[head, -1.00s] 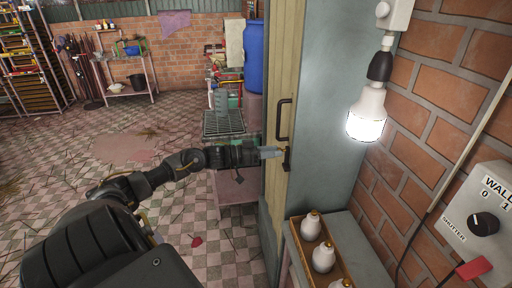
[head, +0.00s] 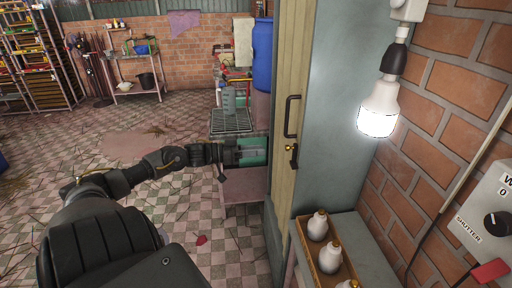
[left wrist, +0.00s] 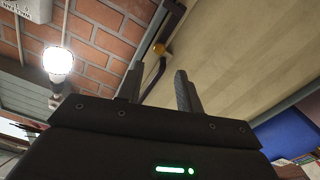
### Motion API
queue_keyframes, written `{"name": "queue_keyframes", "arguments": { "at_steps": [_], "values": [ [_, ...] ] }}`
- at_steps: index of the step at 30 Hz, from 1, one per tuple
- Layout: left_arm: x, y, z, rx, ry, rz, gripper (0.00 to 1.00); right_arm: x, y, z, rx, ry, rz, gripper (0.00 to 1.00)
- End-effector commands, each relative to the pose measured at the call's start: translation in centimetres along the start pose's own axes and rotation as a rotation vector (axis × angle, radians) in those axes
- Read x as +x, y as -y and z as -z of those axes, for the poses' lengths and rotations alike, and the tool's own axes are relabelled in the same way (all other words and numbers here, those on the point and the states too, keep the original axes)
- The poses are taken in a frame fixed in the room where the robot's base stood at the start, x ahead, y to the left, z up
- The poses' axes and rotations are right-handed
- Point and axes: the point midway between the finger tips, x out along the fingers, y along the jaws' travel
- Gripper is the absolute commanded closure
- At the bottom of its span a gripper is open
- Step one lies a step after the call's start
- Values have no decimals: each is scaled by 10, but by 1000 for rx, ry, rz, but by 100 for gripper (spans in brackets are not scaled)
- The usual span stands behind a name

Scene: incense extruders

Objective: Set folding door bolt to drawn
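The folding door (head: 285,200) stands with its pale wooden face and edge toward me. Its bolt (head: 292,158), a small dark fitting with a brass knob, sits below the dark pull handle (head: 290,117). My left gripper (head: 256,152) is left of the bolt, apart from it, with a gap between fingers and door. In the left wrist view, its two fingers (left wrist: 160,78) are spread and empty. I cannot tell the bolt's exact position. My right gripper is out of view.
A lit bulb (head: 378,110) hangs by the brick wall, with a wall switch box (head: 488,215) at right. A wooden tray (head: 303,240) of white bottles stands right of the door. A blue barrel (head: 262,55) is behind. Open tiled floor lies left.

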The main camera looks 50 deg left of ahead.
Motion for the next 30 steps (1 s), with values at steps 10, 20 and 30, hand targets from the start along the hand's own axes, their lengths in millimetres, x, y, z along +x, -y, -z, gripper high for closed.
{"name": "queue_keyframes", "arguments": {
  "at_steps": [10, 20, 30],
  "values": [
    [26, -16, -125, 50, -167, -12, 100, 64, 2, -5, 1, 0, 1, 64],
    [45, -43, -165, 939, -385, 273, 100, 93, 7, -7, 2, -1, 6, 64],
    [33, -54, -160, 1952, -223, 806, 100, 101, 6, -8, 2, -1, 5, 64]
  ]
}}
